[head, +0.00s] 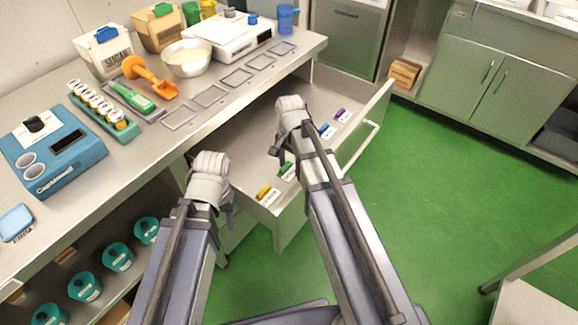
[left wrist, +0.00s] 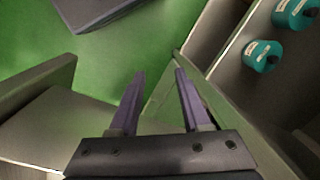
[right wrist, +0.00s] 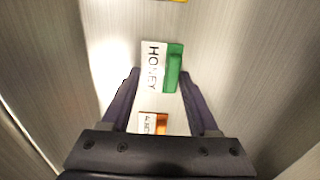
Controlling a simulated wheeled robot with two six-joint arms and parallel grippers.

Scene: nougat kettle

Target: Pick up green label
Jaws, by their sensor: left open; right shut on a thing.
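The green label (right wrist: 174,66) is a white card reading HONEY with a green grip, lying in the open drawer (head: 236,142). It also shows in the head view (head: 286,169), partly covered by my right gripper (head: 279,150). In the right wrist view the label is between the fingertips of my right gripper (right wrist: 160,76), which is shut on it. I cannot see it lifted off the drawer floor. My left gripper (left wrist: 158,72) is open and empty, near the drawer's front left side; its fingers are largely hidden in the head view (head: 207,205).
A yellow label (head: 264,192), an orange label (right wrist: 159,124), a blue label (head: 325,130) and a purple label (head: 341,114) lie in the same drawer. The counter (head: 160,140) above holds a scale, bowl and bins. Teal canisters (head: 118,257) fill the shelf below.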

